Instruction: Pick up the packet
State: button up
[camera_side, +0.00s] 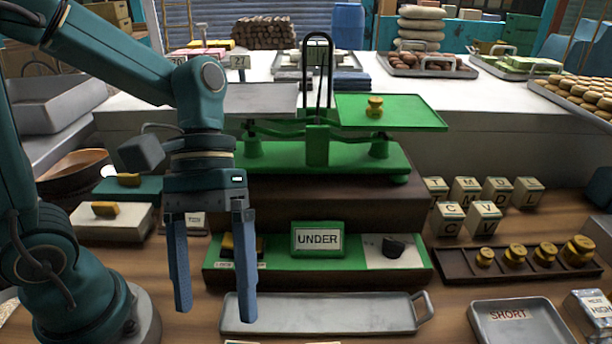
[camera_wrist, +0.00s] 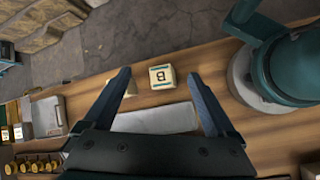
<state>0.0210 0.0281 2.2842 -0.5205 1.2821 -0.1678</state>
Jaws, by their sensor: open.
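My gripper (camera_side: 214,310) hangs fingers down in the side view, open and empty, over the left end of the long grey tray (camera_side: 320,314). In the wrist view my gripper (camera_wrist: 160,78) has its two fingers wide apart. A small cream block-like packet marked B (camera_wrist: 162,77) shows between the fingertips in that picture, below them on the wooden table, beside the grey tray (camera_wrist: 155,119). It appears clear of both fingers. In the side view only a pale sliver shows at the bottom edge, perhaps this packet.
A green balance scale (camera_side: 320,157) stands behind, with a brass weight (camera_side: 375,107) on its right pan. A green board with an UNDER sign (camera_side: 317,239), lettered cubes (camera_side: 484,218), a rack of brass weights (camera_side: 515,254) and a SHORT tray (camera_side: 520,325) surround the grey tray.

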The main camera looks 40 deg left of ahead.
aim_at(231, 343)
jog(key=d+f+n+g+h, duration=0.1)
jog(key=g, duration=0.1)
jog(key=d+f+n+g+h, duration=0.2)
jog(key=g, duration=0.1)
jog(key=shift+s+d+f, duration=0.15)
jog(key=shift+d+f, duration=0.05)
jog(key=shift+f, duration=0.05)
jog(key=shift+s+f+n+g+h, duration=0.15)
jog(key=shift+s+f+g, duration=0.05)
jog(key=shift+f, duration=0.2)
jog(key=shift+s+f+n+g+h, duration=0.15)
jog(key=shift+f+g, duration=0.05)
jog(key=shift+f, duration=2.2)
notch_tip(231, 343, down, 2)
jog(key=shift+f, duration=0.1)
jog(key=shift+x, duration=1.05)
jog(key=shift+s+d+f, duration=0.25)
jog(key=shift+s+f, duration=0.05)
jog(key=shift+f, duration=0.05)
grip_shut()
